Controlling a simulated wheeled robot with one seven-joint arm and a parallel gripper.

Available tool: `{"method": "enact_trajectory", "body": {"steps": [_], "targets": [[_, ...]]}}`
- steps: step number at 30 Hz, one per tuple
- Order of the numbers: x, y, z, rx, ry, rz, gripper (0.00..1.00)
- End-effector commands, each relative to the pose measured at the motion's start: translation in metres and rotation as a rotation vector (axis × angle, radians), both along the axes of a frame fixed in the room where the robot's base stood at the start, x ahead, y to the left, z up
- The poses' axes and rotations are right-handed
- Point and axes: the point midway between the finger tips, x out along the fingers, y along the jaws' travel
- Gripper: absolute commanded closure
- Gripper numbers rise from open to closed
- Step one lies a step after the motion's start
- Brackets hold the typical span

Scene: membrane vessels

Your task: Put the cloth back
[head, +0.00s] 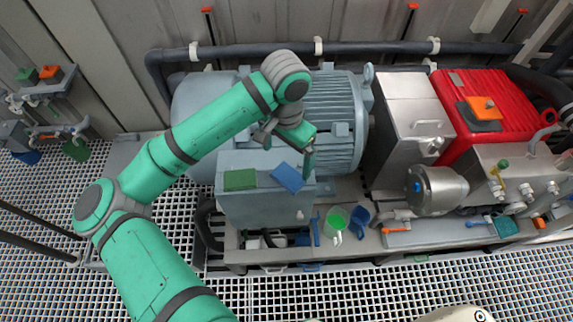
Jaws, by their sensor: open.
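My gripper (308,168) hangs at the end of my green arm, over the right part of a grey box. It is small in view and looks empty. A blue cloth-like piece (287,177) lies tilted on the box top, just below and left of my gripper and apart from it as far as I can tell. A green cloth-like piece (240,180) lies flat at the left of the same grey box (262,208). I cannot tell which piece is the task's cloth. An orange piece (483,107) lies on a dark pad on the red housing.
A green cup (336,221) and a blue cup (360,216) stand on the skid right of the box. A large grey motor (335,105) stands behind. A steel cabinet (412,125) and red machine (455,90) are at right. Open grating (400,285) lies in front.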

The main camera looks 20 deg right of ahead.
Motion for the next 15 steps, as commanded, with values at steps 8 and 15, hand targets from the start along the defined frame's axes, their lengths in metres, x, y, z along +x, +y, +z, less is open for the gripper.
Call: {"method": "enact_trajectory", "body": {"steps": [8,15], "targets": [[0.0,0.0,0.025,0.0,0.001,-0.001,0.04],[0.0,0.0,0.026,0.0,0.001,0.0,0.04]]}}
